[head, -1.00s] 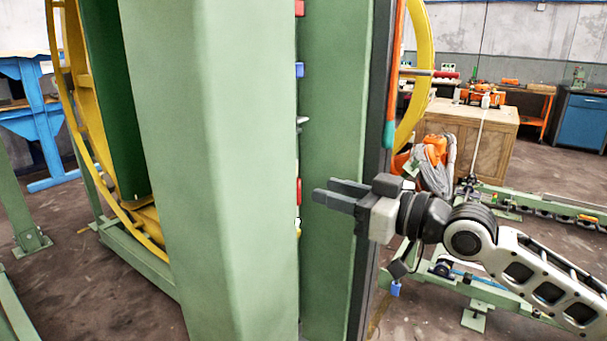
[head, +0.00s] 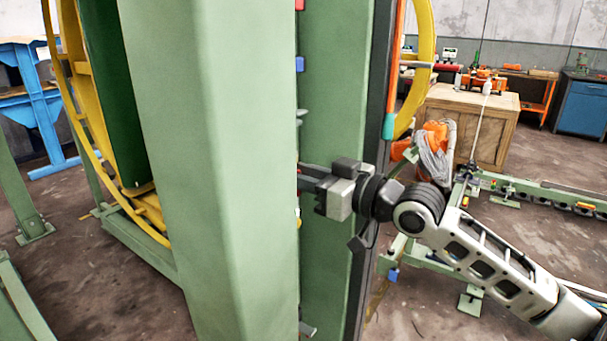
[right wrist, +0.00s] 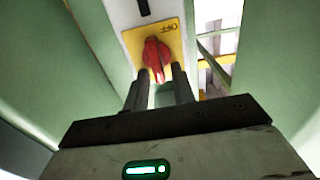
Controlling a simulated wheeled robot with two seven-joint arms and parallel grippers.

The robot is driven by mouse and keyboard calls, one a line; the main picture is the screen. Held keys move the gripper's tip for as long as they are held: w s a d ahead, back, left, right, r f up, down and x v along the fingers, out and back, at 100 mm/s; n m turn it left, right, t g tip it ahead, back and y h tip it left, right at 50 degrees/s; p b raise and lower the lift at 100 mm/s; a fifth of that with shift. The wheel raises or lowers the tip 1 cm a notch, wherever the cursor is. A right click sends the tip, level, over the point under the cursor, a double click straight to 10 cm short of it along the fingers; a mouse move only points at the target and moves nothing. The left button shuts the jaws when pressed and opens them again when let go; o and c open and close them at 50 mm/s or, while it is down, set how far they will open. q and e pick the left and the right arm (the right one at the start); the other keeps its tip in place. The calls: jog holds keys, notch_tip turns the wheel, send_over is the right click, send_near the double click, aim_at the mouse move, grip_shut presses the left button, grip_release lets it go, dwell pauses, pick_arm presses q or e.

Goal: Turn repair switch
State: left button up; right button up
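The repair switch is a red rotary knob (right wrist: 156,58) on a yellow plate (right wrist: 171,38) marked "OFF", seen in the right wrist view. My right gripper (right wrist: 160,78) has its two fingers apart, with their tips at the lower left and right of the knob. Whether the fingers touch the knob I cannot tell. In the head view my right gripper (head: 303,178) reaches to the edge of the green column (head: 205,150), and its fingertips are partly hidden behind that edge. The switch face is hidden there. My left gripper is not in view.
A second green post (head: 335,110) with a dark edge stands just behind my right gripper.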

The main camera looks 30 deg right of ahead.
jog(key=c, duration=0.4)
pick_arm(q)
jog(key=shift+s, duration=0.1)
pick_arm(e)
jog(key=shift+s+a+n, duration=0.1)
jog(key=shift+n, duration=0.4)
grip_shut()
pick_arm(q)
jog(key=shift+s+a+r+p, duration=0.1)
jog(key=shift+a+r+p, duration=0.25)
jog(key=shift+p, duration=0.9)
pick_arm(e)
jog(key=n, duration=0.5)
jog(key=a+f+n, duration=0.1)
jog(key=n, duration=0.5)
jog(key=f+n, duration=0.1)
jog(key=n, duration=0.4)
jog(key=shift+s+a+n, duration=0.2)
jog(key=shift+s+n, duration=0.1)
jog(key=shift+n, duration=0.1)
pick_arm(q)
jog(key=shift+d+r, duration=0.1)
pick_arm(e)
jog(key=shift+r, duration=0.1)
